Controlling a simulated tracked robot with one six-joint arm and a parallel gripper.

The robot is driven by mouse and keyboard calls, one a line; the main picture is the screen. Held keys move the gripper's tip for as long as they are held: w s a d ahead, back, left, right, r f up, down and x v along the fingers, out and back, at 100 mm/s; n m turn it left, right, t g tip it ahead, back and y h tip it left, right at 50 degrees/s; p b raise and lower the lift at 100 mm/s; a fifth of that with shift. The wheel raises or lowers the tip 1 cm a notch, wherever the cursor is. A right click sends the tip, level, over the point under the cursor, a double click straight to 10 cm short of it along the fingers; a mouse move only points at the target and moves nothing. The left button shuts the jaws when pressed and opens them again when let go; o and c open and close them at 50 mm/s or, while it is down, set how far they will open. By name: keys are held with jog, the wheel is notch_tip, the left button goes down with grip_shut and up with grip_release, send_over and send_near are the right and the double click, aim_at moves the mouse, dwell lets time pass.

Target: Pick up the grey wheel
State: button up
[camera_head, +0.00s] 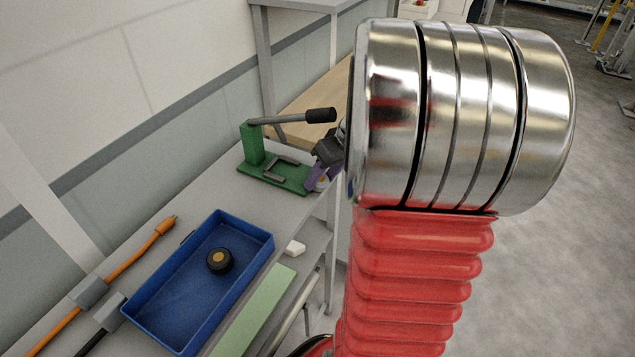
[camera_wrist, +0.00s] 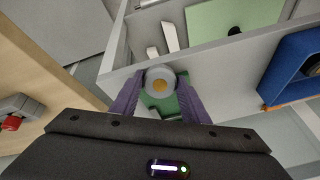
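The grey wheel (camera_wrist: 151,78), a light grey ring with an orange-yellow hub, sits between the purple fingertips of my gripper (camera_wrist: 160,80) in the wrist view. The fingers close on it from both sides, with no clear gap. In the head view, my gripper (camera_head: 320,180) is by the near right end of the green clamp base, at the bench edge. There the wheel is mostly hidden by the fingers.
A green clamp (camera_head: 252,146) with a black-handled lever stands on the grey bench (camera_head: 205,190). A blue tray (camera_head: 160,277) holds a black wheel (camera_head: 220,261) with an orange hub. A white block (camera_head: 295,248) and a pale green board (camera_head: 255,312) lie below the bench edge.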

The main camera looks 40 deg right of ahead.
jog(key=c, duration=0.7)
jog(key=shift+s+r, duration=0.1)
jog(key=shift+r, duration=0.25)
jog(key=s+d, duration=0.2)
jog(key=s, duration=0.3)
jog(key=s+d, duration=0.1)
jog(key=s, duration=0.5)
jog(key=s+d, duration=0.2)
jog(key=s, duration=0.4)
jog(key=shift+d, duration=0.3)
